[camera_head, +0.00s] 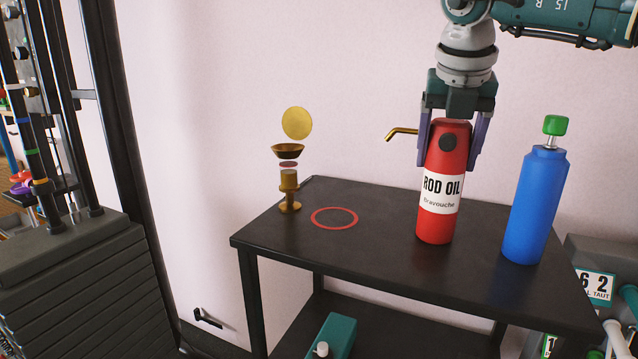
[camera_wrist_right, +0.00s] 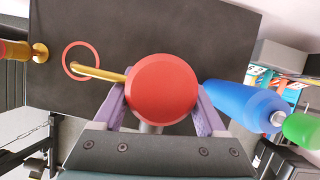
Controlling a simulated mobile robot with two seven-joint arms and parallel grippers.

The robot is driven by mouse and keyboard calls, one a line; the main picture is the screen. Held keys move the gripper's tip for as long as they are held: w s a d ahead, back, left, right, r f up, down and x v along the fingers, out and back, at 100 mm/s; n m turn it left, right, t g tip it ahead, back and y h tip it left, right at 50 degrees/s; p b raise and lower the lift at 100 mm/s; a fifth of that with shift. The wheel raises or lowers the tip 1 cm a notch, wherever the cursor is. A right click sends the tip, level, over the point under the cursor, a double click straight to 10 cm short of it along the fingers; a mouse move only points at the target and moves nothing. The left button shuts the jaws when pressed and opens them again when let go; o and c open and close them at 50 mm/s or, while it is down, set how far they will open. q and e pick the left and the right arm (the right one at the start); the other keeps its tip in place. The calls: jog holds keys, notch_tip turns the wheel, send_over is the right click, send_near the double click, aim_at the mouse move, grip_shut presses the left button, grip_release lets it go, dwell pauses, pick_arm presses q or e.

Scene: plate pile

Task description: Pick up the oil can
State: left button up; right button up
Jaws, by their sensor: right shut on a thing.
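The red oil can (camera_head: 436,222) has a white "ROD OIL" label and a thin brass spout pointing left. It is upright at the black table; I cannot tell if its base touches the top. My right gripper (camera_head: 453,150) comes down from above, with its purple fingers on both sides of the can's upper part, shut on it. In the right wrist view the can's round red top (camera_wrist_right: 162,89) sits between the two fingers (camera_wrist_right: 160,108), with the spout reaching left. My left gripper is not in view.
A blue bottle (camera_head: 535,205) with a green cap stands close right of the can. A red ring (camera_head: 334,218) is marked on the black table (camera_head: 385,262), beside a brass stand (camera_head: 290,192) at left. A dark weight stack (camera_head: 75,285) is far left.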

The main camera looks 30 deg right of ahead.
grip_shut()
jog(key=shift+r, duration=0.1)
dwell(0.5)
